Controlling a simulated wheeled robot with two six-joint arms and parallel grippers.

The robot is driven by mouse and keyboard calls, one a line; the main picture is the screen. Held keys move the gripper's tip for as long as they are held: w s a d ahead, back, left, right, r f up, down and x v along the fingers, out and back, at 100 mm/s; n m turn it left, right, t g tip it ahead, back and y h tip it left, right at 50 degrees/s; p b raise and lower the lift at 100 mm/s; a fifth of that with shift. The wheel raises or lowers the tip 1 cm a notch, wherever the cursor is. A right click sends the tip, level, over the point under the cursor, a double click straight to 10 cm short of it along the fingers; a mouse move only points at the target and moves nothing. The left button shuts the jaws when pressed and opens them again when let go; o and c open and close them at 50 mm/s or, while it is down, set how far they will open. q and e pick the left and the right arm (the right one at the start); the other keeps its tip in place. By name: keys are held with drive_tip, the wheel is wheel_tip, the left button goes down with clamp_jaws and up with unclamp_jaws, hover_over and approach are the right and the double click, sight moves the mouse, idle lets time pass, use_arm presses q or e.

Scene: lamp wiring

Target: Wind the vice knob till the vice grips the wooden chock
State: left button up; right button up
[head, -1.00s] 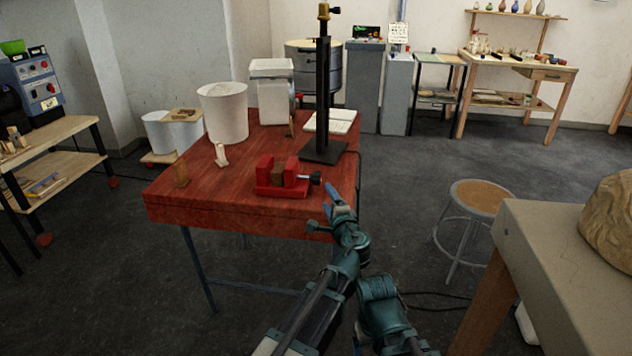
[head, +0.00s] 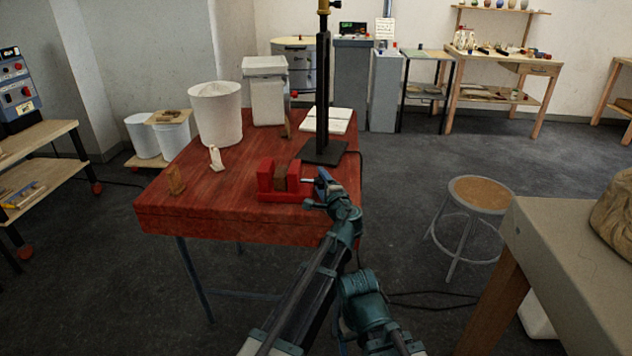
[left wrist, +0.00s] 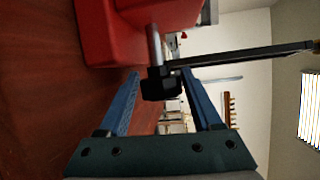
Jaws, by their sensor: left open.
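The red vice (head: 265,178) sits near the front right of the red table, with the brown wooden chock (head: 281,181) between its jaws. I cannot tell whether both jaws touch the chock. The black vice knob (left wrist: 160,83) is on a metal screw rod at the vice's right end. My left gripper (head: 316,188) is at that end, open, its blue fingers on either side of the knob in the left wrist view. The fingers do not appear closed on it. In the head view the gripper largely hides the knob. My right gripper is not in view.
A black post on a flat base (head: 325,152) stands just behind the vice. A white bin (head: 215,115), a small white piece (head: 216,158) and a small wooden piece (head: 176,180) are on the red table (head: 225,215). A stool (head: 480,194) stands to the right.

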use_arm(q)
drive_tip(key=shift+c, duration=0.2)
clamp_jaws()
drive_tip(key=shift+r+p, duration=0.2)
drive_tip(key=shift+p, duration=0.2)
drive_tip(key=g+p, duration=0.2)
drive_tip(key=p, duration=0.2)
drive_tip(key=m+g+h+p, duration=0.1)
drive_tip(key=g+p, duration=0.1)
drive_tip(key=p, duration=0.1)
drive_tip(key=shift+r+m+p, duration=0.2)
drive_tip(key=shift+m+p, duration=0.1)
drive_tip(key=shift+p, duration=0.1)
drive_tip(key=shift+f+g+h+p, duration=0.15)
drive_tip(key=shift+g+h+p, duration=0.15)
drive_tip(key=shift+g+p, duration=0.6)
drive_tip(key=shift+f+m+g+p, duration=0.15)
drive_tip(key=shift+m+g+p, duration=0.15)
drive_tip(key=shift+p, duration=0.2)
